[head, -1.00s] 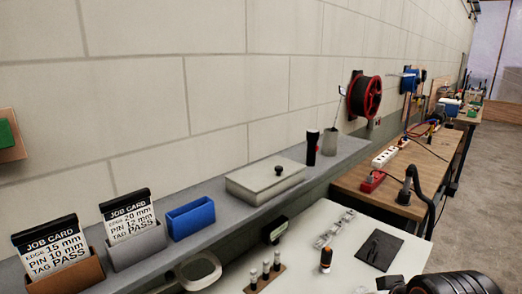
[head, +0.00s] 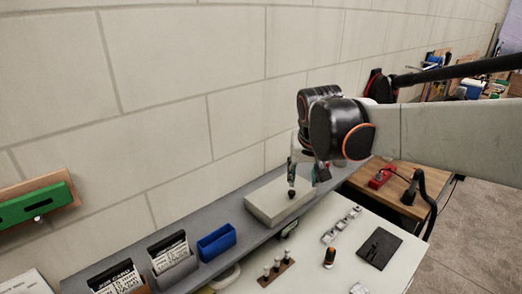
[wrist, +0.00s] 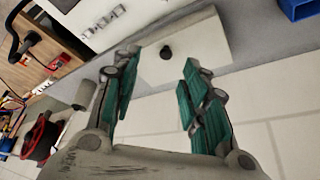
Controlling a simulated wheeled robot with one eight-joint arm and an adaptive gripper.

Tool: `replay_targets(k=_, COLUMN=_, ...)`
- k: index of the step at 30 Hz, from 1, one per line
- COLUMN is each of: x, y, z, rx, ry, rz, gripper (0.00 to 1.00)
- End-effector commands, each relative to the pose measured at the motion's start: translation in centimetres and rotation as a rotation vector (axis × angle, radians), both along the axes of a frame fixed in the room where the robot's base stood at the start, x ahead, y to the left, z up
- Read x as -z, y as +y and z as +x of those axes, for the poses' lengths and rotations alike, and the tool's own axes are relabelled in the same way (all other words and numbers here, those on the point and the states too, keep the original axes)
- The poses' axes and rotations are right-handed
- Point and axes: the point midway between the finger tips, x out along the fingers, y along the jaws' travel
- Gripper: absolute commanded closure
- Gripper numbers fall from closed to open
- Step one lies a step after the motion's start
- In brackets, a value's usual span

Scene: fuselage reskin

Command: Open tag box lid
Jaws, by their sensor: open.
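The tag box (head: 268,204) is a pale grey box on the grey shelf against the wall. Its lid looks closed and has a small black knob (head: 291,194) on top. In the wrist view the lid (wrist: 198,50) and knob (wrist: 166,51) show beyond my fingertips. My gripper (head: 304,180) is above the box, close to the knob, with its fingers pointing down. In the wrist view my gripper (wrist: 158,72) is open, with its green finger pads apart and nothing between them. The knob lies ahead of the gap between the pads, apart from them.
A blue bin (head: 216,242) and job card holders (head: 172,257) stand on the shelf (head: 225,265) left of the box. The white table (head: 330,280) in front bears a black pad (head: 379,249) and small parts. The wall runs close behind the shelf.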

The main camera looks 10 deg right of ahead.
Motion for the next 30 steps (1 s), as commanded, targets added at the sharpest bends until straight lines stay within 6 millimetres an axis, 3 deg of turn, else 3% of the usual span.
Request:
replay_targets(k=1, x=-1.2, y=0.1, z=0.9, rx=0.005, ry=0.007, rz=-0.001, gripper=0.59)
replay_targets(k=4, x=-1.7, y=0.2, z=1.9, rx=0.015, ry=0.015, rz=-0.001, gripper=0.59)
replay_targets(k=11, x=-0.7, y=0.2, z=2.8, rx=0.022, ry=0.022, rz=-0.001, gripper=0.59)
replay_targets(k=30, x=9.4, y=-0.6, z=6.9, rx=0.020, ry=0.021, rz=-0.001, gripper=0.59)
